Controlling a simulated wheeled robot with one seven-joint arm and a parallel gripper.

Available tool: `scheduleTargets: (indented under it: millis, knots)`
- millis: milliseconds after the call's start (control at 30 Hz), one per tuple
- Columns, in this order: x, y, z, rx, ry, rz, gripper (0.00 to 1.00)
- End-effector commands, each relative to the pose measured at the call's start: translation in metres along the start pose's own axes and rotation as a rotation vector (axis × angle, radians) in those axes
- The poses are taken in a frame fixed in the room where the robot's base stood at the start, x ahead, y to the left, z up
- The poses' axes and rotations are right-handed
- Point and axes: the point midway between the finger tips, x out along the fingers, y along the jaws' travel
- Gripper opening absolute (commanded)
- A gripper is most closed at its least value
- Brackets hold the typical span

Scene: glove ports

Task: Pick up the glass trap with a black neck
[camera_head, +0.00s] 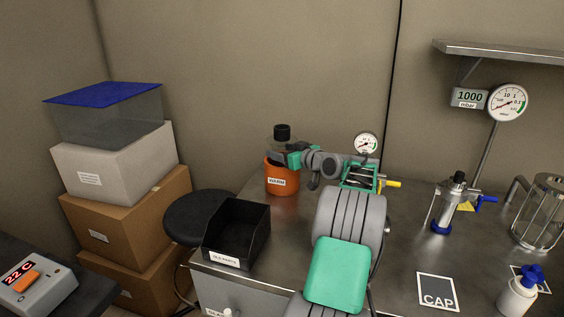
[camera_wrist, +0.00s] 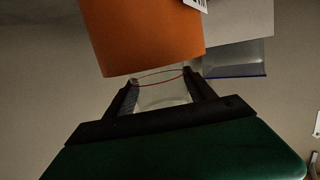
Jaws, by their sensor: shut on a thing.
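The glass trap (camera_head: 287,145) has a clear body and a black neck and top. In the head view it stands upright at the orange cup marked WARM (camera_head: 282,180), its upper part above the cup's rim. My gripper (camera_head: 277,157) reaches in from the right and is shut on the glass. In the wrist view, the two dark fingers of my gripper (camera_wrist: 160,82) lie on either side of clear glass (camera_wrist: 162,94), with the orange cup (camera_wrist: 140,35) close by. The lower part of the trap is hidden; I cannot tell whether it touches the cup.
A black open bin (camera_head: 237,232) stands left of my arm. At right are a clear cylinder with a blue base (camera_head: 445,212), a glass vessel (camera_head: 540,212), a white bottle (camera_head: 517,296) and a CAP mat (camera_head: 437,291). A gauge (camera_head: 366,145) stands behind my arm.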

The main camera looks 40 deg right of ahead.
Motion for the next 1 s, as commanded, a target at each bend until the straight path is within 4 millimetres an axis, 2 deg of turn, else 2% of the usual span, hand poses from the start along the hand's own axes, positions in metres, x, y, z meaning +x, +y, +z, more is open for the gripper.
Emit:
scheduleTargets:
  millis: [33, 300, 567, 667, 767, 1000]
  knots:
    - [0.0, 0.0, 0.0, 0.001, -0.001, -0.001, 0.26]
    - [0.0, 0.0, -0.001, -0.001, 0.001, -0.001, 0.05]
    - [-0.001, 0.0, -0.006, -0.003, 0.002, 0.0, 0.05]
    - [-0.004, 0.0, -0.021, -0.004, 0.003, 0.0, 0.05]
    - [-0.009, 0.0, -0.048, -0.006, 0.005, 0.0, 0.05]
    - [-0.025, 0.0, -0.126, -0.006, 0.004, 0.0, 0.05]
